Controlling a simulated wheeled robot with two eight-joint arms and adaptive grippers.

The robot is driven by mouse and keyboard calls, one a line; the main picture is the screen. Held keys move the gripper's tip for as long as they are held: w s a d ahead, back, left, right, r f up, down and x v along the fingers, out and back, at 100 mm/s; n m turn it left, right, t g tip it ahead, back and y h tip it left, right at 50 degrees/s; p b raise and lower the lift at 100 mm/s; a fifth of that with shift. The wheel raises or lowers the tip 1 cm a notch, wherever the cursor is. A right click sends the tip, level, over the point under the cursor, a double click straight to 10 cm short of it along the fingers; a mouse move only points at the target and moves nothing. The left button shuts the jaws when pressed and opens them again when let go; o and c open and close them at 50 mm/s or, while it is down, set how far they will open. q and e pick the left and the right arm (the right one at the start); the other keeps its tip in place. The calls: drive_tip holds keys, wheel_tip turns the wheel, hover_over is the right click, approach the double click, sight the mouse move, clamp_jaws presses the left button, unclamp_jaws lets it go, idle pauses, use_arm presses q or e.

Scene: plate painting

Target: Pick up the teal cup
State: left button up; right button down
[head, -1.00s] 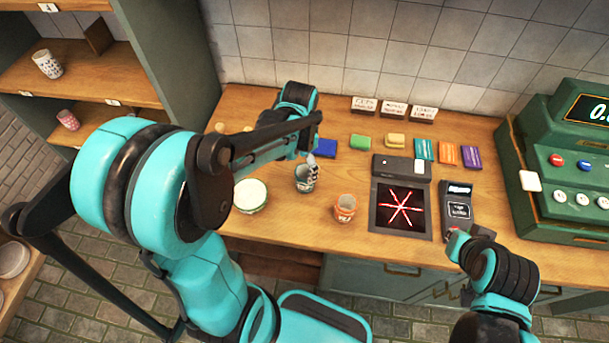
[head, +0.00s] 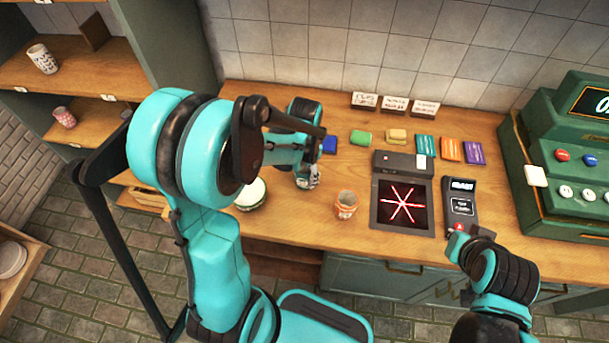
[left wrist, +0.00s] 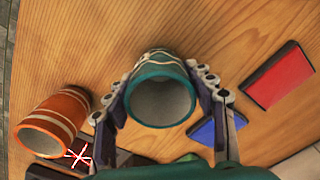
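The teal cup (left wrist: 160,95) stands between the two fingers of my left gripper (left wrist: 158,75) in the left wrist view, its open mouth facing the camera. One finger lies along each side, very close to the wall; I cannot tell whether both press on it. In the head view, my left gripper (head: 312,172) is low over the counter and hides much of the teal cup (head: 303,182). My right gripper (head: 458,245) is at the counter's front edge by the card reader, away from the cup; its fingers are too unclear to judge.
An orange cup (head: 346,205) stands right of the teal cup and shows in the left wrist view (left wrist: 55,120). A dark screen panel (head: 402,207), coloured blocks and a green register (head: 570,170) occupy the right.

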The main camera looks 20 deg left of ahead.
use_arm(q)
drive_tip(key=c, duration=0.6)
drive_tip(key=shift+c, duration=0.2)
